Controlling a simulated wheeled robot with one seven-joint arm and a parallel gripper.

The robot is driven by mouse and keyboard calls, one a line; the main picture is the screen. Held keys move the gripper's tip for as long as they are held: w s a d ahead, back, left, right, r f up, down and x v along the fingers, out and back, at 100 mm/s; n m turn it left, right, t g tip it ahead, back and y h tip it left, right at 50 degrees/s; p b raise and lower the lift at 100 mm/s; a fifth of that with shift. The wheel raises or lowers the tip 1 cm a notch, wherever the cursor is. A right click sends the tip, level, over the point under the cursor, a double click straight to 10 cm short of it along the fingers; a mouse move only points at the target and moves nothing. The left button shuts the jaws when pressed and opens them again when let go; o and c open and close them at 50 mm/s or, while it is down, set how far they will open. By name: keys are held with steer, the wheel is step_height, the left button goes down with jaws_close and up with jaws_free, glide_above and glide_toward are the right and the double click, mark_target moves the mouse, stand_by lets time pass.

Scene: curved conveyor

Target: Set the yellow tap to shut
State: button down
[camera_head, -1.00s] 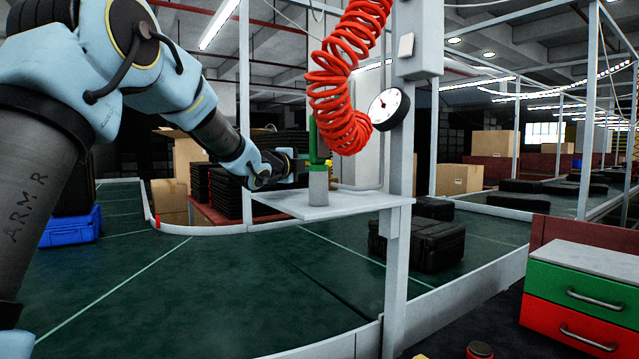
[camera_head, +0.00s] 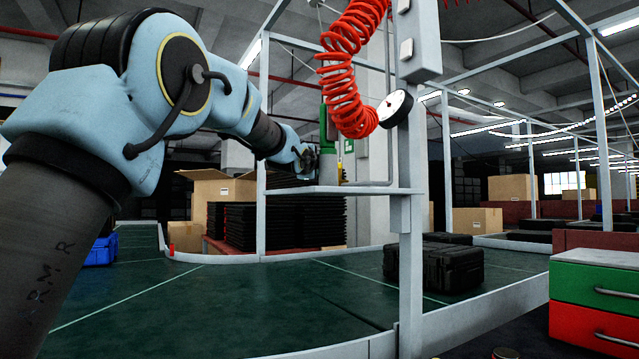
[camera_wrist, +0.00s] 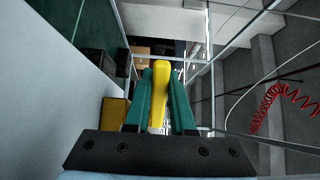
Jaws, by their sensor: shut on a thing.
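The yellow tap's handle (camera_wrist: 160,84) stands long and narrow in the middle of the wrist view. My gripper (camera_wrist: 160,75) has its two green fingers closed on either side of it, shut on the handle. The handle's lower end and the pipe under it are hidden by the fingers and the gripper body. In the head view my gripper (camera_head: 312,161) is at the small grey shelf, largely hidden by my wrist and a green-and-grey upright thing (camera_head: 326,128). A small yellow patch shows just right of that thing; I cannot tell whether it is the tap.
The grey shelf (camera_head: 375,190) is fixed to a grey post (camera_head: 411,260) with a round gauge (camera_head: 395,108). A coiled red hose (camera_head: 345,85) hangs close to my gripper. The green conveyor (camera_head: 240,300) curves below, with a black case (camera_head: 450,268) on it.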

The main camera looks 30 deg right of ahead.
steer(key=shift+a+b, duration=0.1)
steer(key=shift+b, duration=0.3)
steer(key=c, duration=0.8)
jaws_free()
steer(key=shift+o, duration=0.2)
steer(key=shift+s, duration=0.1)
steer(key=b+v, duration=0.3)
steer(key=v, duration=0.5)
steer(key=shift+s+f, duration=0.2)
steer(key=shift+s+a+b, duration=0.45)
steer(key=shift+b, duration=0.25)
steer(key=shift+s+a+r+b, duration=0.15)
steer(key=shift+s+a+b, duration=0.15)
steer(key=shift+a, duration=0.2)
steer(key=shift+c, duration=0.2)
